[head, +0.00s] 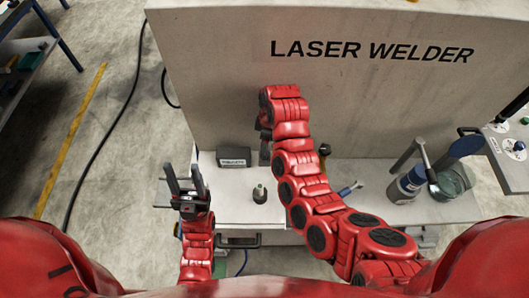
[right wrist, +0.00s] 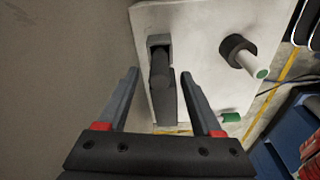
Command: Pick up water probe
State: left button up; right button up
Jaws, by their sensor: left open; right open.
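A small dark upright piece (head: 259,194) stands on the pale worktop (head: 235,212) in the head view. In the right wrist view, a black collar with a pale, green-ended rod (right wrist: 243,55) stands on the pale surface. A dark upright part (right wrist: 162,85) shows between my right fingers. No part is clearly labelled as the water probe, so I cannot tell which it is. My right gripper (right wrist: 160,73) is open, its fingers on either side of the dark part, apparently apart from it; the arm mostly hides it in the head view. My left gripper (head: 183,170) is open and empty, pointing up, left of the worktop.
A dark labelled box (head: 235,158) sits at the back of the worktop by the grey laser welder wall (head: 200,70). A blue-handled tool (head: 348,190), a blue-labelled container (head: 408,185) and a green one (head: 455,182) stand to the right.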

jog(key=f, duration=0.2)
jog(key=f+p, duration=0.1)
jog(key=shift+w+a+f, duration=0.1)
jog(key=shift+a+f, duration=0.1)
jog(key=shift+f, duration=0.2)
jog(key=shift+a+f+p, duration=0.1)
jog(key=shift+f+p, duration=0.2)
jog(key=shift+f, duration=0.35)
grip_shut()
